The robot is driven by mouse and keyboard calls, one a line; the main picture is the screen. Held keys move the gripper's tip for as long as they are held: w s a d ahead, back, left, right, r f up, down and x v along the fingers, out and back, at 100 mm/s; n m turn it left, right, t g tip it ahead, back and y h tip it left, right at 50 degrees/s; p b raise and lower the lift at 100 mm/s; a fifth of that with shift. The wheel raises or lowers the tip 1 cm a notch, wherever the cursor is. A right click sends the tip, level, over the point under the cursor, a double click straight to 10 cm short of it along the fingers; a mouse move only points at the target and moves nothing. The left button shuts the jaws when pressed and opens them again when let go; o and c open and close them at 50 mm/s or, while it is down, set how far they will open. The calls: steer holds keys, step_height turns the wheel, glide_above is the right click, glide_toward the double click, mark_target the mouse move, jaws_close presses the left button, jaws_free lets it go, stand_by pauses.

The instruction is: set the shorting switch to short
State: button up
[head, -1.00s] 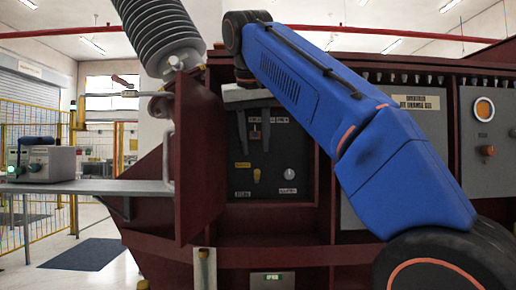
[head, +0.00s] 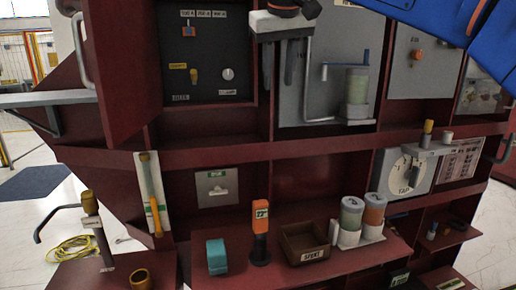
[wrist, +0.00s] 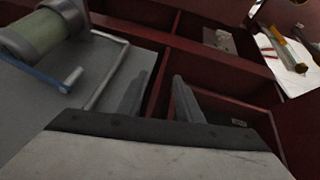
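No label reading "shorting switch" is legible. A grey plate (head: 217,188) with a small white lever (head: 219,190) and a green label is on the red cabinet's lower front. A similar plate shows in the wrist view (wrist: 221,40). Above it, the dark panel (head: 207,55) carries a red switch (head: 189,31), a yellow knob (head: 195,75) and a white round knob (head: 228,74). My gripper (head: 279,85) points down just right of the dark panel, above the grey plate's height. Its fingers (wrist: 161,95) are apart with nothing between them.
The open red door (head: 118,65) stands left of the dark panel. A grey panel with a crank (head: 335,67) is right of my gripper. Below are a teal block (head: 217,256), an orange handheld device (head: 260,220), an open box (head: 305,242) and two canisters (head: 351,216).

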steer(key=s+d+f, duration=0.5)
steer(key=d+f, duration=0.4)
steer(key=d, duration=0.1)
steer(key=s+d+f+m, duration=0.1)
steer(key=s+d+f, duration=0.3)
steer(key=s+f, duration=0.3)
steer(key=s+d+f+m, duration=0.1)
steer(key=s+d+f, duration=0.4)
steer(key=f, duration=1)
steer(key=s+d+f+m, duration=0.2)
steer(key=s+d+f, duration=0.3)
steer(key=s+f, duration=0.4)
step_height(320, 180, down, 3)
steer(key=shift+r+g, duration=0.1)
steer(key=shift+g, duration=0.3)
steer(key=shift+o, duration=0.4)
steer(key=shift+d, duration=0.1)
